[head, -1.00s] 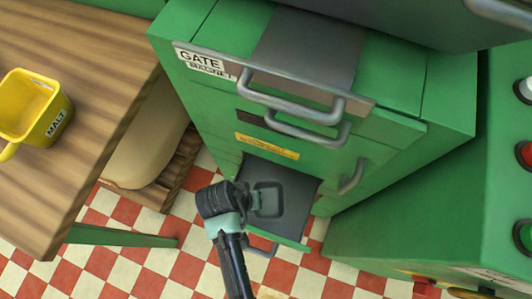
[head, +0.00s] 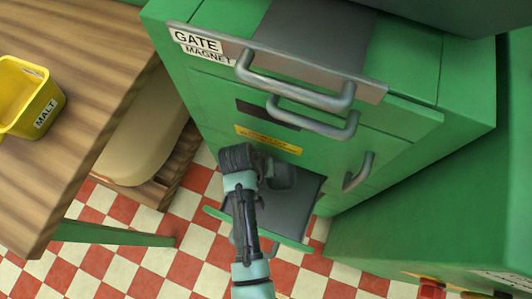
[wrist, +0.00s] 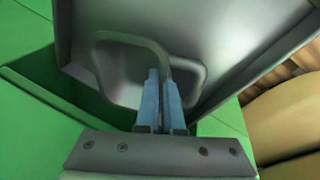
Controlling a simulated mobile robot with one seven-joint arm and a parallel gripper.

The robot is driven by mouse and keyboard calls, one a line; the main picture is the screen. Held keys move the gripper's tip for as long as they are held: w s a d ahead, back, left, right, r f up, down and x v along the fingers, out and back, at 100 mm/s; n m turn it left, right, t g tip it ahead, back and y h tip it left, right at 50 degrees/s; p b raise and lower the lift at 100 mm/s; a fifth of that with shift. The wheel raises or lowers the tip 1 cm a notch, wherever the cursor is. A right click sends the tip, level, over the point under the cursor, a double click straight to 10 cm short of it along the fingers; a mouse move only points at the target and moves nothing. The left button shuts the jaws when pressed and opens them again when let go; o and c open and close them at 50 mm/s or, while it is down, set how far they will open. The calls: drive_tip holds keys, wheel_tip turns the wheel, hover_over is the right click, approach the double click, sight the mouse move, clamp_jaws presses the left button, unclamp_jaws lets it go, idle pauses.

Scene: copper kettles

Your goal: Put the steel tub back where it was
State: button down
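The steel tub (head: 292,207) is a grey metal pan in the low opening of the green cabinet, behind a low green front edge (head: 285,239). In the wrist view the grey tub (wrist: 225,45) fills the upper middle, with a rim and a looped metal handle (wrist: 125,37). My gripper (wrist: 163,78) has its two blue fingers close together with the handle's bar between them. In the head view my gripper (head: 283,176) is over the tub near the cabinet face; its fingertips are hidden there.
The green cabinet (head: 215,105) has a GATE MAGNET label (head: 200,45) and several grey handles above the opening. A wooden table (head: 90,60) with a yellow MALT tub (head: 28,97) stands left, a beige sack (head: 140,140) beneath it. A green cabinet (head: 430,200) stands right. Checkered floor is open below.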

drive_tip(key=c, duration=1.5)
unclamp_jaws()
drive_tip(key=shift+f, duration=0.1)
drive_tip(key=o, duration=0.4)
drive_tip(key=shift+o, duration=0.2)
drive_tip(key=p+v, duration=0.4)
drive_tip(key=v, duration=0.8)
